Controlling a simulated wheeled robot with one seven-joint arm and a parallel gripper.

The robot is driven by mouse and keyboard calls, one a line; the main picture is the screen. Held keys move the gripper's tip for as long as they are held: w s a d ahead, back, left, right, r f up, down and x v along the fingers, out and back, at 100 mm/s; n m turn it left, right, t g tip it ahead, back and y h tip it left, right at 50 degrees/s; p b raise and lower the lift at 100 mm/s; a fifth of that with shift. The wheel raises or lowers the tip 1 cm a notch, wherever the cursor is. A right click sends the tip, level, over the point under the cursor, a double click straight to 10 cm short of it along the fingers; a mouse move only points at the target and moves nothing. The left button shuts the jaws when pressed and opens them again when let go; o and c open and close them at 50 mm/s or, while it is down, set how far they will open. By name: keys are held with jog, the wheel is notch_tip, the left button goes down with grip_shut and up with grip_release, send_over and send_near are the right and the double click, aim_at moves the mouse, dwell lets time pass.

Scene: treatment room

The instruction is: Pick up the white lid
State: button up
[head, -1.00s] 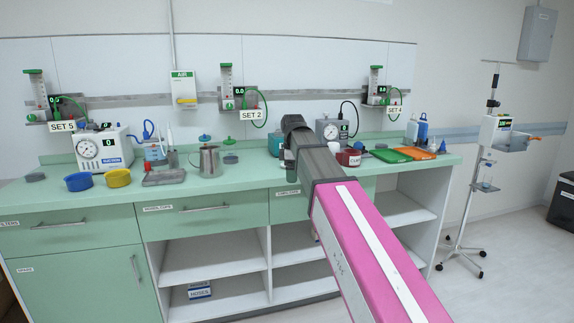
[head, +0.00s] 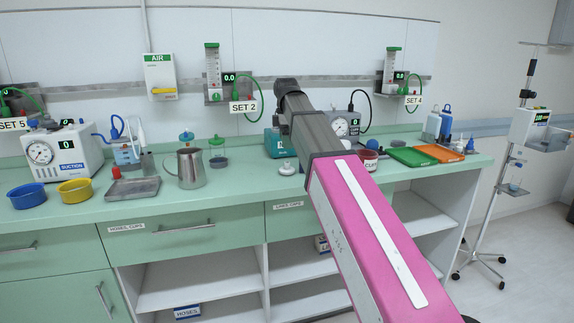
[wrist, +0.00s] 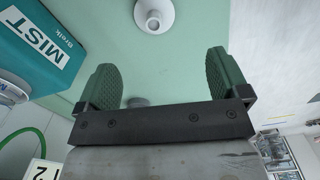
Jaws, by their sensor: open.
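The white lid (head: 287,169) is a small round disc with a knob. It lies on the green counter, in front of the teal MIST box and just left of my arm. In the wrist view the lid (wrist: 154,14) is at the top edge, partly cut off, knob facing the camera. My gripper (wrist: 161,60) is open, its two green fingers wide apart with nothing held. The lid appears beyond the fingertips, apart from them.
The teal MIST box (wrist: 40,45) stands close to the left finger in the wrist view. A small grey round thing (wrist: 137,102) shows between the fingers.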

aim_at(287, 162)
jog(key=shift+w, duration=0.3)
jog(key=shift+f, duration=0.25)
jog(key=shift+w+d+f, duration=0.1)
jog(key=shift+d+f, duration=0.05)
jog(key=shift+f, duration=5)
jog(key=c, duration=1)
